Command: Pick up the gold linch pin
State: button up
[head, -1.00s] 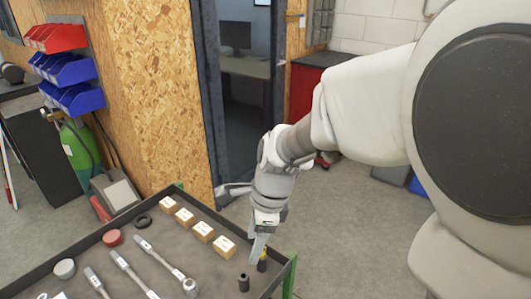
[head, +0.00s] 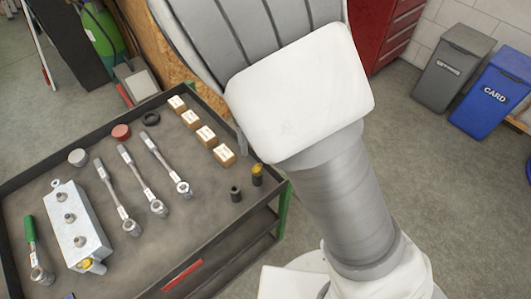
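A small gold-topped piece (head: 257,175) stands upright at the tray's right corner, beside a short dark cylinder (head: 236,194). A second gold-yellow piece (head: 90,265) is at the near end of a silver metal block (head: 77,228) on the left of the tray. I cannot tell which of these is the gold linch pin. My arm fills the middle of the head view and hides nearly all of my gripper. Only a thin grey sliver (head: 242,141), possibly a finger, shows at the arm's left edge above the gold-topped piece. Whether it holds anything is hidden.
The dark tray (head: 160,270) also holds several ratchet-like tools (head: 138,180), several small wooden blocks (head: 205,135), a red cap (head: 121,132), a grey cap (head: 78,157) and a black ring (head: 151,118). Bins (head: 490,95) and a red cabinet (head: 392,35) stand behind. Floor at right is clear.

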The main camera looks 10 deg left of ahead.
aim_at(257, 175)
notch_tip(257, 175, down, 12)
jog(key=shift+f+b, duration=0.2)
jog(key=shift+b, duration=1.05)
jog(key=f, duration=0.2)
jog(key=f+b, duration=0.1)
jog(key=f, duration=0.2)
jog(key=shift+w+d+f, duration=0.1)
jog(key=shift+d, duration=0.1)
jog(key=c, duration=1)
